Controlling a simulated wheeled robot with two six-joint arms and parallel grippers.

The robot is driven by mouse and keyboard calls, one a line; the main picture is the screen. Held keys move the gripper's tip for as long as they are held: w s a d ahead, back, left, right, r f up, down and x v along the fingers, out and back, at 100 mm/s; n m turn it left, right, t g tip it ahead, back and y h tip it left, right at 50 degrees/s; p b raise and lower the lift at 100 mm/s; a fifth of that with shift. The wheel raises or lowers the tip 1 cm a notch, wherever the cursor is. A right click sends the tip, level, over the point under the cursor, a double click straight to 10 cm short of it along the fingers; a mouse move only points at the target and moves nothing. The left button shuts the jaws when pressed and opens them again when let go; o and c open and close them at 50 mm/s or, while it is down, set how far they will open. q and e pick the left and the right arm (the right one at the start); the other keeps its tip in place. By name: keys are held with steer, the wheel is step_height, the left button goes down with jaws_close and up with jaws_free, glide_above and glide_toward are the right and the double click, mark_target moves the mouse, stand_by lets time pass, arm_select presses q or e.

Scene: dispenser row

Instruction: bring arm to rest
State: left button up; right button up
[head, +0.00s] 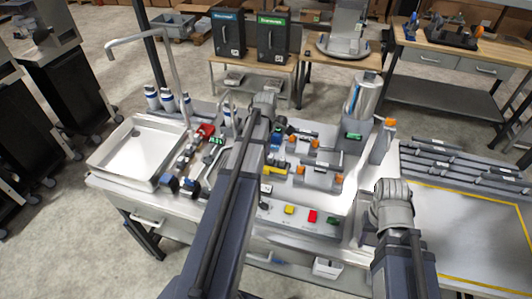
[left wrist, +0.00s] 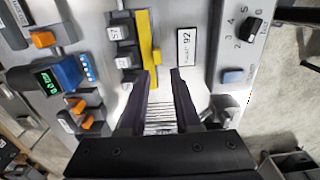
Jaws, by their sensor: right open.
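My left arm (head: 225,210) reaches up over the bench in the head view, its grey joint above the panels. The left gripper (left wrist: 162,73) shows in the left wrist view, its two dark fingers apart with nothing between them. The fingers are over a grey panel near a yellow bar (left wrist: 146,40) and a label reading 92 (left wrist: 186,47). In the head view my arm hides most of that gripper. My right arm (head: 405,255) stands at the lower right, bent at a grey joint. The right gripper (head: 367,224) is beside that joint near the bench's right part, open; its fingertips are hard to make out.
A white tray (head: 128,143) and tap stand at the bench's left. Panels with orange knobs (head: 318,178) and coloured buttons fill the middle. A metal cylinder (head: 361,95) stands behind. Grey rails (head: 450,162) and a yellow-lined area lie at right. A dial (left wrist: 253,26) shows in the wrist view.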

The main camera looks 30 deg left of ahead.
stand_by(0.3)
arm_select(q)
steer(key=s+d+f+m+b, duration=0.1)
steer(key=s+d+m, duration=0.2)
steer(key=d+m, duration=0.2)
steer(key=s+d+f+m+b, duration=0.2)
steer(key=d+m, duration=0.4)
steer(key=d, duration=0.4)
steer(key=s+d+f+m+b, duration=0.1)
steer(key=s+d+m, duration=0.2)
steer(key=d+m, duration=0.2)
steer(key=shift+s+d+f+m+y, duration=0.1)
steer(key=shift+s+d+m+y, duration=0.1)
steer(key=shift+d, duration=0.6)
steer(key=shift+s+d+f+m+y, duration=0.1)
steer(key=shift+d+m+y, duration=0.1)
steer(key=shift+d, duration=0.6)
steer(key=s+d+f+m+b, duration=0.1)
steer(key=s+d+m, duration=0.4)
steer(key=d+m, duration=0.1)
steer(key=shift+s+d+m+b, duration=0.3)
steer(key=shift+s+d+m, duration=0.1)
steer(key=shift+m, duration=0.5)
